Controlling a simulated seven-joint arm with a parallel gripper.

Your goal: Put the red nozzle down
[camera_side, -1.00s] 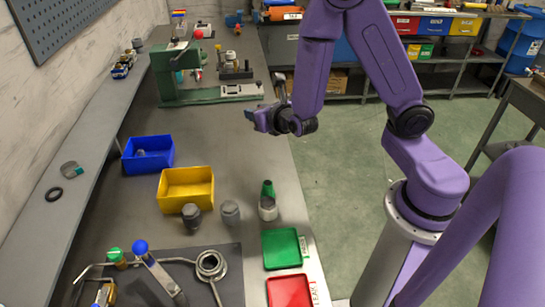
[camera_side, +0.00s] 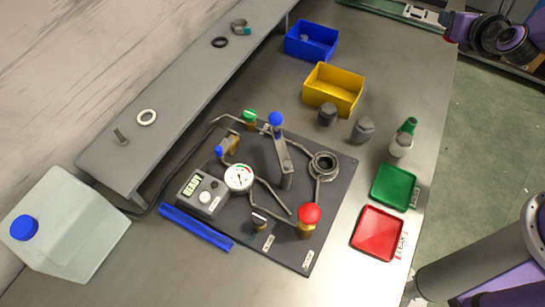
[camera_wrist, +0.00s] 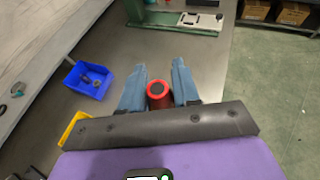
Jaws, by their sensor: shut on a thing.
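The red nozzle (camera_wrist: 158,92) is held between the two blue fingers of my gripper (camera_wrist: 158,90) in the wrist view. I see it end-on, as a red ring with a dark centre. In the side view my gripper (camera_side: 452,26) is at the top right, over the bench's right edge and partly cut off; the nozzle is not clear there. A red tray (camera_side: 378,234) lies empty on the bench near its right edge. A green tray (camera_side: 394,187) lies just behind it, also empty. A green-tipped nozzle (camera_side: 405,137) stands upright behind the green tray.
Two grey cylinders (camera_side: 362,130) stand left of the green-tipped nozzle. A yellow bin (camera_side: 333,89) and a blue bin (camera_side: 311,40) are farther back. A dark panel (camera_side: 325,215) with pipes, a gauge and a red knob (camera_side: 310,214) lies left of the trays.

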